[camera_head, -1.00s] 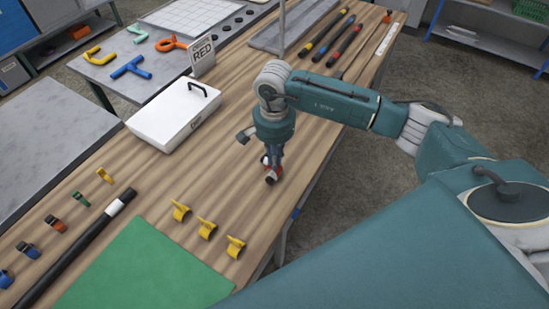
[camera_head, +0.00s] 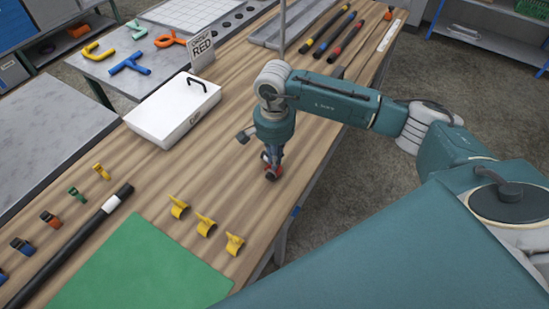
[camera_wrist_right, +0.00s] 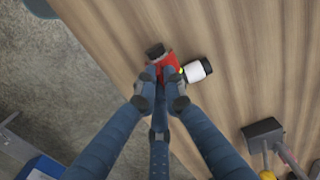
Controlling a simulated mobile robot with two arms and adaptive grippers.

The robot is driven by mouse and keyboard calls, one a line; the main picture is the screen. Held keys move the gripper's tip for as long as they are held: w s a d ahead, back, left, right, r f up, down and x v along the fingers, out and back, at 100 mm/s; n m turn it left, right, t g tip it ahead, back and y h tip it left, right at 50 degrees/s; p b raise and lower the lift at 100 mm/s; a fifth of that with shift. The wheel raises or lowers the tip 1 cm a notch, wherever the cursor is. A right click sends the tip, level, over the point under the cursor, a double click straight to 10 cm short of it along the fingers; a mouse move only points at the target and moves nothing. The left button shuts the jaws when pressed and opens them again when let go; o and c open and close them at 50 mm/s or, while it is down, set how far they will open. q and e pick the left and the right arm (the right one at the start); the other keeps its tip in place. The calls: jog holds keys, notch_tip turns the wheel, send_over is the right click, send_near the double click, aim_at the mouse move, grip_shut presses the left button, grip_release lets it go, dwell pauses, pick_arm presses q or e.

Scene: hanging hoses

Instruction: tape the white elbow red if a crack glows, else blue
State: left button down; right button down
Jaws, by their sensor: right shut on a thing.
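The white elbow (camera_wrist_right: 196,70) lies on the wooden bench in the right wrist view, with black ends. Its other leg is covered by something red, probably the tape (camera_wrist_right: 166,64). A small yellow-green bright spot shows where red meets white; I cannot tell whether it is a crack. My right gripper (camera_wrist_right: 160,74) points down, its fingertips together on the red-covered part. In the head view my right gripper (camera_head: 272,168) is low over the bench near its front edge, mostly hiding the elbow. My left gripper is not in view.
A card reading RED (camera_head: 202,50) stands behind a white box (camera_head: 160,118). Three yellow clips (camera_head: 205,224) stand near a green mat (camera_head: 150,268). A black pole (camera_head: 70,250) and several coloured clips lie at the left. Dark rods (camera_head: 340,40) lie at the back right.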

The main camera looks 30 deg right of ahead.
jog(key=shift+d+f+b, duration=0.1)
jog(key=shift+f+b, duration=0.7)
jog(key=shift+f, duration=0.05)
dwell(0.4)
jog(key=c, duration=1.8)
grip_release()
